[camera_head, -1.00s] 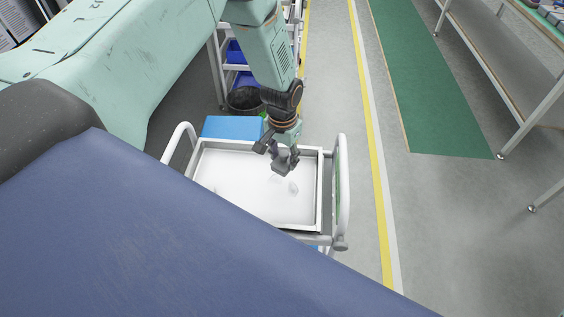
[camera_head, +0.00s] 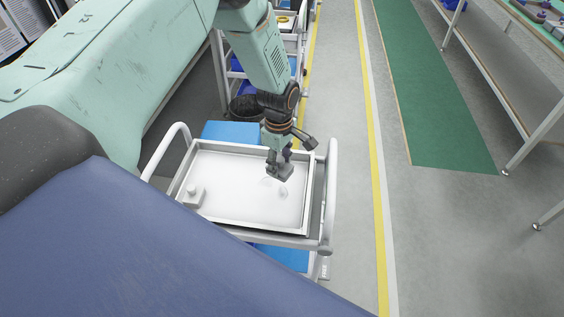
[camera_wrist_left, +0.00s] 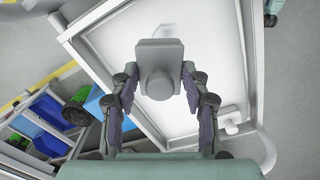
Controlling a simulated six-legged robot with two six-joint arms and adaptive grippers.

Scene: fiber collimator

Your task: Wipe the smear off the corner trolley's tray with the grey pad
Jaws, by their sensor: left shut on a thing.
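The corner trolley's white tray (camera_head: 306,203) lies below my left arm, with a raised pale rim. Faint greyish smear marks (camera_head: 283,192) show on its floor, just below the pad in the head view. My left gripper (camera_head: 280,160) is shut on the grey pad (camera_head: 281,173), over the right part of the tray. In the left wrist view the pad (camera_wrist_left: 158,52) and its round knob (camera_wrist_left: 159,86) sit between the two fingers. I cannot tell whether the pad touches the tray. My right gripper is not in view.
A small pale knobbed block (camera_head: 193,198) stands at the tray's left. White handles (camera_head: 331,190) rise at both trolley ends. A blue box (camera_head: 228,131) and black bin (camera_head: 246,108) are behind. Open floor with yellow line (camera_head: 374,190) lies right.

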